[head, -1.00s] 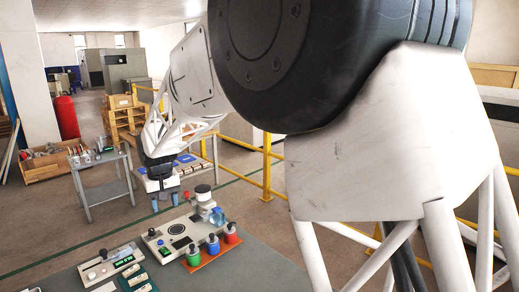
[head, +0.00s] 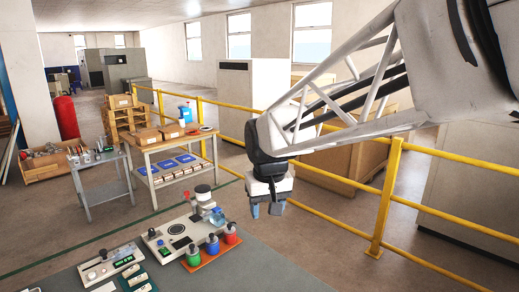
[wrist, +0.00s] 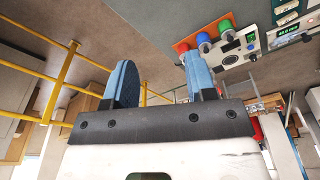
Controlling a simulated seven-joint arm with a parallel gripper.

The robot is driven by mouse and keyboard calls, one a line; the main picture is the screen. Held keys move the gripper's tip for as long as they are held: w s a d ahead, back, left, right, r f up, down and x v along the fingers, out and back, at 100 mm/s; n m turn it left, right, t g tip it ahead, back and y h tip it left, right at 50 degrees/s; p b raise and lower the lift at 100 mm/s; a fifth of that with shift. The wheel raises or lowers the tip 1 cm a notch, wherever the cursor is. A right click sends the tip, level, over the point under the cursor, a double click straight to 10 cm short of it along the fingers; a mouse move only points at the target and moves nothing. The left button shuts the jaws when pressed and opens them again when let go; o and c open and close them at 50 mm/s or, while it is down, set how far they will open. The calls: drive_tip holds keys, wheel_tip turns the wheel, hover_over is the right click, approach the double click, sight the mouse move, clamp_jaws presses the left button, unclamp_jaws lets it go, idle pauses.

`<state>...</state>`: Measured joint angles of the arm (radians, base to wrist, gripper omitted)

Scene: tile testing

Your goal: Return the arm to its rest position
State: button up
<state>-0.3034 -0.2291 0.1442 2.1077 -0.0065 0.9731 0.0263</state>
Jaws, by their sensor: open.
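My gripper (head: 265,209) hangs in the middle of the head view with its blue-grey fingers pointing down. It is apart from the bench and to the right of the equipment there. In the wrist view my gripper (wrist: 160,82) shows two blue fingers spread wide with nothing between them. My white lattice arm comes in from the upper right of the head view.
A grey bench (head: 258,270) holds a testing device (head: 177,232), several coloured bottles on an orange tray (head: 213,249) and small meters (head: 112,265). A yellow railing (head: 387,195) runs behind my gripper. A wooden table (head: 177,143) and grey cart (head: 103,186) stand farther back.

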drive_tip(key=s+d+f+m, duration=0.1)
drive_tip(key=s+d+f, duration=0.1)
drive_tip(key=s+d, duration=0.6)
drive_tip(key=s+d+f+m+t, duration=0.1)
drive_tip(key=s+d+f+m, duration=0.1)
drive_tip(key=s+d, duration=0.6)
drive_tip(key=s+f, duration=0.1)
drive_tip(key=s, duration=0.6)
drive_tip(key=shift+d+h, duration=0.3)
drive_tip(key=shift+d, duration=0.1)
idle(2.1)
